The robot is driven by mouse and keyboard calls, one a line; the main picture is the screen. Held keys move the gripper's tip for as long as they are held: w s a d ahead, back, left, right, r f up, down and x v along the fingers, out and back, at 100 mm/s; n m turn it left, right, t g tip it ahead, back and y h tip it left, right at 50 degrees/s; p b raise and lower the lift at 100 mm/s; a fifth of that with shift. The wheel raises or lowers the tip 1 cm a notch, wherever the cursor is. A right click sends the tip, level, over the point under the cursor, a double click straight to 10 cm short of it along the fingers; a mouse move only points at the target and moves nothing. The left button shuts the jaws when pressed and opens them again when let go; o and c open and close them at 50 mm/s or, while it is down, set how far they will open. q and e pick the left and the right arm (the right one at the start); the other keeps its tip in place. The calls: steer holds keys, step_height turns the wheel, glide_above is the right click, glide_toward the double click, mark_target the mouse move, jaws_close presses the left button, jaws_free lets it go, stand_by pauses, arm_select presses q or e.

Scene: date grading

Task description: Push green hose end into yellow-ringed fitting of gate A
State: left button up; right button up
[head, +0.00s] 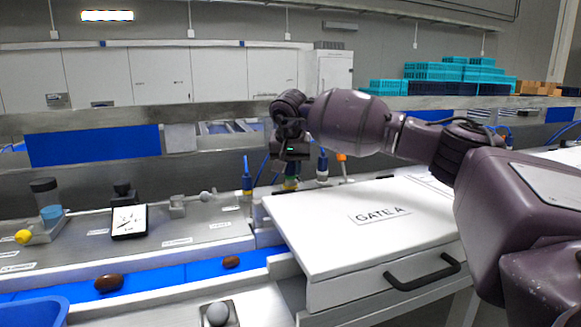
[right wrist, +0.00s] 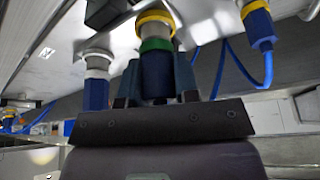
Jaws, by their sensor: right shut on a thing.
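In the right wrist view, my right gripper (right wrist: 157,92) is shut on the green hose end, a dark blue plug with a green band (right wrist: 156,46). The plug stands between the two fingers, in line with a yellow-ringed fitting (right wrist: 155,17). A grey neck shows between the green band and the yellow ring; I cannot tell how deep the plug sits. In the head view, the right gripper (head: 290,162) is beside the back left corner of the white gate A box (head: 330,230), with green and yellow showing just below it. My left gripper is not in view.
A white-ringed blue connector (right wrist: 97,75) is close left of the gripper, and a yellow-ringed blue connector (right wrist: 258,25) with a looping blue hose is to the right. In the head view, dates (head: 109,284) lie on the blue belt (head: 190,274) at left.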

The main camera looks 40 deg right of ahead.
steer(key=shift+f, duration=0.1)
steer(key=o, duration=0.7)
steer(key=shift+o, duration=0.5)
steer(key=shift+o, duration=1.2)
steer(key=shift+r+p, duration=1.2)
steer(key=shift+r, duration=0.2)
steer(key=shift+r+p, duration=0.7)
steer(key=shift+r, duration=2.95)
